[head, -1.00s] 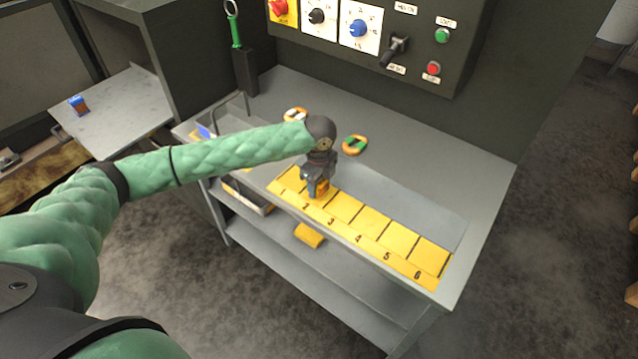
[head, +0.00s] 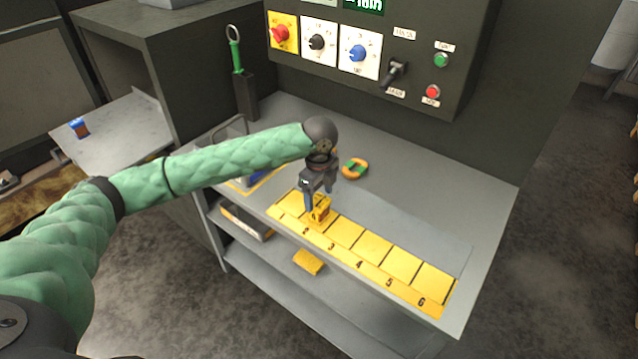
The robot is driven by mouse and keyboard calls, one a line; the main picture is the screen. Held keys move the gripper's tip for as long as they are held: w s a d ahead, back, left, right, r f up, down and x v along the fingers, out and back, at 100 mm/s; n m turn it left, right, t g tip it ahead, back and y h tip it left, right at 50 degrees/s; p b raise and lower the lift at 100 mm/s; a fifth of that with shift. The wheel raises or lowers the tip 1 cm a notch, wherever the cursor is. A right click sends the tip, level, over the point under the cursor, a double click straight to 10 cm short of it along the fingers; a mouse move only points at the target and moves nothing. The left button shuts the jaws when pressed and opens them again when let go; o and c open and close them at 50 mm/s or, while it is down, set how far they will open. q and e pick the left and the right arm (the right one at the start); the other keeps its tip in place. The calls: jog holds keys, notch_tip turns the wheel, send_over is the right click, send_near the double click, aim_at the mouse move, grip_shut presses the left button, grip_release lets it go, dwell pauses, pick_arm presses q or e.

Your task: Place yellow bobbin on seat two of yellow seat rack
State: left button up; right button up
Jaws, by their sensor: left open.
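The yellow seat rack (head: 408,265) is a long yellow strip of numbered seats along the front of the grey bench. The yellow bobbin (head: 321,213) is a small yellow piece on the rack, in line with the numeral 2, and it looks upright. My left gripper (head: 318,204) points down at it from above. Its fingers are open, with the tips at the top of the bobbin; whether they touch it I cannot tell. The far side of the bobbin is hidden by the fingers. My right gripper does not show.
An orange and green ring-like piece (head: 355,168) lies behind the rack. My left arm partly covers a tray (head: 228,137) at the left. A control panel (head: 376,50) stands at the back. A yellow block (head: 309,262) lies on the lower shelf. Seats three to six are clear.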

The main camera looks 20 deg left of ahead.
aim_at(319, 200)
pick_arm(q)
jog(key=shift+r+b, duration=0.7)
jog(key=shift+r, duration=2.3)
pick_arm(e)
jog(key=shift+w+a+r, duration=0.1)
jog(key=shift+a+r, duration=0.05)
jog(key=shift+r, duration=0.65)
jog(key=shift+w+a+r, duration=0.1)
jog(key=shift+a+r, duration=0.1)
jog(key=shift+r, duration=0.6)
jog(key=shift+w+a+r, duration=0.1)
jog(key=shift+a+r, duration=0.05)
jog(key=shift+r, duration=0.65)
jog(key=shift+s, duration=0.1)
